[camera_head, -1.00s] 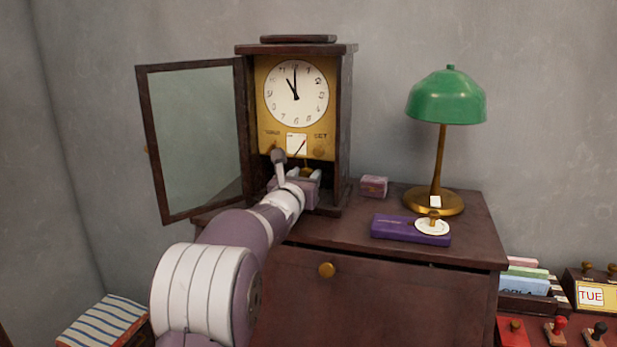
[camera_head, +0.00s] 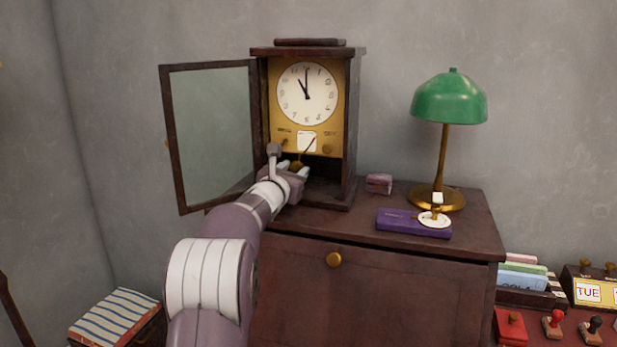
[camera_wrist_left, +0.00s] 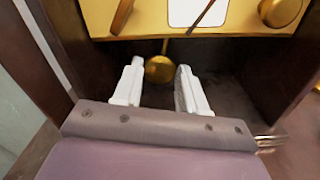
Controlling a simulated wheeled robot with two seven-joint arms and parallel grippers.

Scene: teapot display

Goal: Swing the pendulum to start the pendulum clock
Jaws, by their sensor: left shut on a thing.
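The pendulum clock (camera_head: 351,130) stands on a dark wooden cabinet. Its glass door (camera_head: 212,135) is swung open to the left. The white dial (camera_head: 307,93) shows about eleven o'clock. The brass pendulum bob (camera_head: 296,164) is low inside the case, left of the dial's middle. In the left wrist view the bob (camera_wrist_left: 159,69) sits between the white fingertips of the gripper (camera_wrist_left: 160,82). The rod above the bob is mostly hidden behind the gold plate. My right gripper is out of view.
The case walls stand close on both sides of my left gripper. A red surface with stamps lies lower right.

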